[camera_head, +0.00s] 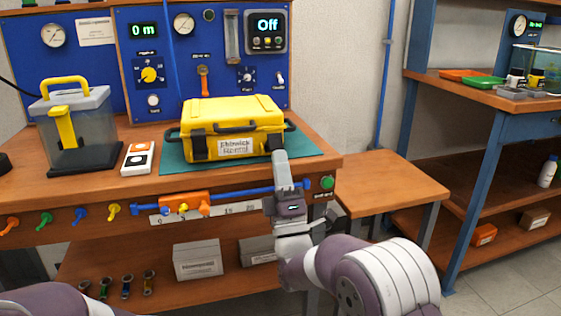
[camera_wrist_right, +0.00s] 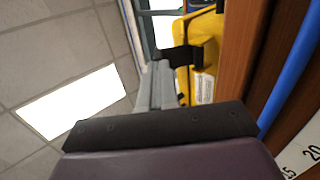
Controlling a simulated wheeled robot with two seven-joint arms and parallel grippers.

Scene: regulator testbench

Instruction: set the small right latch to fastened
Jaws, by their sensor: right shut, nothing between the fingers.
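The yellow case (camera_head: 232,125) lies closed on a green mat (camera_head: 305,143) on the bench. A black latch (camera_head: 197,147) shows on the left of its front. The small right latch (camera_head: 276,141) is at the front right, partly behind my gripper; in the right wrist view a black latch (camera_wrist_right: 182,58) sticks out from the case (camera_wrist_right: 205,40). My right gripper (camera_head: 279,156) is shut and empty, its tips at or just in front of the right latch. Its fingers also show in the right wrist view (camera_wrist_right: 156,75). I cannot tell whether they touch. My left gripper is not in view.
A clear container with a yellow handle (camera_head: 70,125) and a white-and-black box (camera_head: 138,158) stand left of the case. A blue rail (camera_head: 235,191) with an orange slider (camera_head: 184,203) runs along the bench front. A lower side table (camera_head: 390,185) at right is clear.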

